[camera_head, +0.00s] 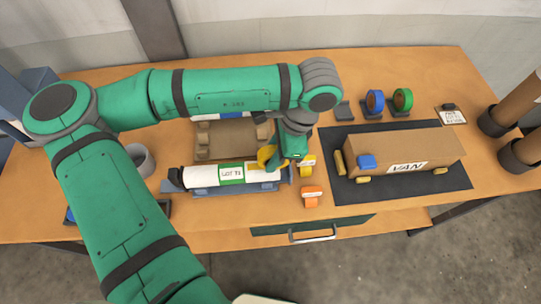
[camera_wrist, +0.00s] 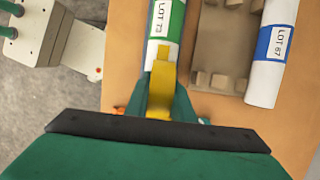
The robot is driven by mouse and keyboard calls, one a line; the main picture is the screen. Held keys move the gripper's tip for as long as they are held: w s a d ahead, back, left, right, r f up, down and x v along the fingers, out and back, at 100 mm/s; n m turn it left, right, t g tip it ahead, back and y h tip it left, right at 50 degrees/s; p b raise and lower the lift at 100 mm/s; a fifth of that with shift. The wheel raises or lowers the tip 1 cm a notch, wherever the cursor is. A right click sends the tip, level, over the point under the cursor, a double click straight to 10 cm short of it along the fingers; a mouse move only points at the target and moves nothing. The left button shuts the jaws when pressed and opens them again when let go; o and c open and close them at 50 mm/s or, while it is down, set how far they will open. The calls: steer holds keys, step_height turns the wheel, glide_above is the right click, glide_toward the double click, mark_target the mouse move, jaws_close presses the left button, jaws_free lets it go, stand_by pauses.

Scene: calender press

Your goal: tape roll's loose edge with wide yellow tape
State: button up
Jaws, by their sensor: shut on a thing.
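The white roll (camera_head: 205,178) with a green LOT 73 label lies on a blue-grey cradle near the table's front; it also shows in the wrist view (camera_wrist: 164,28). My gripper (camera_head: 284,162) is at the roll's right end, pointing down. It is shut on a piece of yellow tape (camera_wrist: 160,92), which shows beside the fingers in the head view (camera_head: 266,155). In the wrist view the yellow piece overlaps the roll's near end, below the label. I cannot tell whether it is stuck down. The roll's loose edge is not distinguishable. A yellow tape roll (camera_head: 306,170) stands right of the gripper.
An orange tape roll (camera_head: 311,196) sits at the front. Blue (camera_head: 375,102) and green (camera_head: 403,99) tape rolls stand at the back. A brown VAN box (camera_head: 400,152) is on a dark mat. A blue-labelled LOT 67 roll (camera_wrist: 272,50) lies beside a brown tray (camera_wrist: 222,45).

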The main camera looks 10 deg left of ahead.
mark_target(275, 149)
steer(key=shift+d, duration=0.2)
steer(key=shift+w+d+r, duration=0.1)
steer(key=shift+w+d, duration=0.05)
steer(key=shift+d, duration=0.25)
stand_by(0.3)
steer(key=shift+r, duration=3)
